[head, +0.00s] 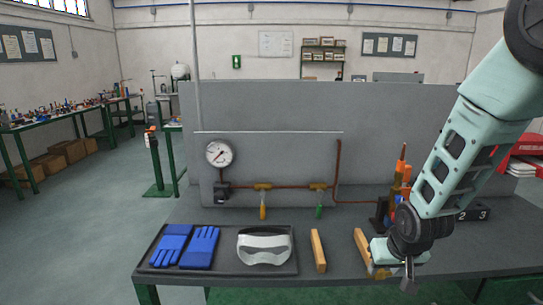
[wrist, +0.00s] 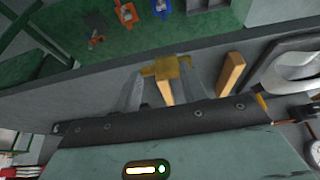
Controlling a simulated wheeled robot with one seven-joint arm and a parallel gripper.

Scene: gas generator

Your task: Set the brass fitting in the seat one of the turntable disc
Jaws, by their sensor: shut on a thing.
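My gripper (wrist: 162,88) is shut on the brass fitting (wrist: 170,68), which shows between the fingertips in the wrist view. In the head view, my gripper (head: 404,274) is low at the front edge of the grey bench (head: 225,215), right of centre, with a bit of the brass fitting (head: 380,272) at its left.
Two wooden bars (head: 318,250) (head: 361,243) lie left of my gripper. A dark tray (head: 226,268) holds blue gloves (head: 185,247) and white goggles (head: 264,246). Orange-topped tools (head: 400,176) and copper piping with a gauge (head: 219,153) stand behind.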

